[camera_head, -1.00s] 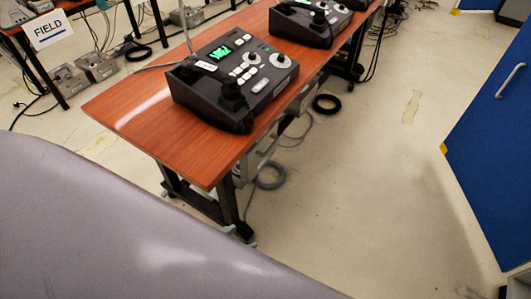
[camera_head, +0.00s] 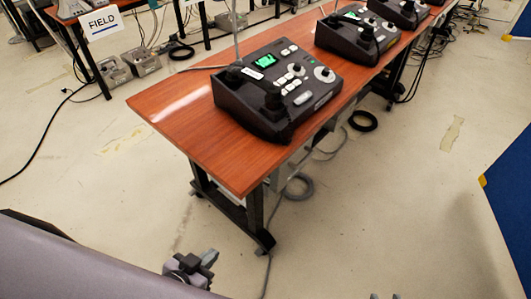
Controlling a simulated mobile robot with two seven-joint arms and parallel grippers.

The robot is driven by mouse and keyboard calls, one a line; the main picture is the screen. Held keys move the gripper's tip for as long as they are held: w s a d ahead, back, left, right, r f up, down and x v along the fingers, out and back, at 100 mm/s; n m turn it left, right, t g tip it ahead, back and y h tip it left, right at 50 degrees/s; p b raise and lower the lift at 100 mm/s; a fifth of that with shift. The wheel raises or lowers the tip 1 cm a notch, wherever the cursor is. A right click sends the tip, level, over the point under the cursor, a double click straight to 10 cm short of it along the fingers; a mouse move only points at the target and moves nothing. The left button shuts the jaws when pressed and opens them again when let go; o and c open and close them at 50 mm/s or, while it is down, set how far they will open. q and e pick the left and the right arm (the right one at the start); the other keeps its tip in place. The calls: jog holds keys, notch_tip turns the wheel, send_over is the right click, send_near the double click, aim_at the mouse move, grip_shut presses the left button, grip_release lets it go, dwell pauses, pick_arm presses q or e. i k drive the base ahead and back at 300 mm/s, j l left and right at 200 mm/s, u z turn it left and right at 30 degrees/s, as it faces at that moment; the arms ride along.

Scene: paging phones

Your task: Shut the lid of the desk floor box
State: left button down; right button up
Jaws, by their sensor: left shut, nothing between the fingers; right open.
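Two grey metal floor boxes, the left one (camera_head: 112,72) and the right one (camera_head: 141,61), stand on the floor by the far desk with the FIELD sign. A pale box-like shape (camera_head: 288,168) shows partly under the near wooden desk (camera_head: 175,115), which hides much of it. I cannot tell which is the desk floor box or how its lid stands. My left gripper (camera_head: 204,263) is shut and empty, low in front of the near desk. My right gripper (camera_head: 385,296) is open; only its tips show at the bottom edge. Both are apart from the boxes.
Black phone consoles (camera_head: 278,90) stand on the near desk. Its dark leg (camera_head: 256,215) and a coiled grey cable (camera_head: 298,187) are below. The floor between desk and cabinet is mostly clear.

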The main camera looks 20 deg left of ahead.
aim_at(280, 177)
jog(key=i+l+u, duration=0.1)
jog(key=u, duration=0.25)
jog(key=i+l+u, duration=0.1)
jog(key=u, duration=0.25)
jog(key=l+u, duration=0.3)
jog(key=i+l+u, duration=0.15)
jog(key=l+u, duration=0.3)
jog(key=l, duration=0.25)
jog(key=i+l+u, duration=0.1)
jog(key=l+u, duration=0.4)
jog(key=l, duration=0.2)
jog(key=l+u, duration=0.1)
jog(key=l, duration=0.4)
jog(key=k+l+u, duration=0.1)
jog(key=l, duration=0.45)
jog(key=k+l+u, duration=0.1)
jog(key=l, duration=1.2)
jog(key=k+l, duration=0.1)
jog(key=l, duration=0.7)
jog(key=i+l, duration=0.35)
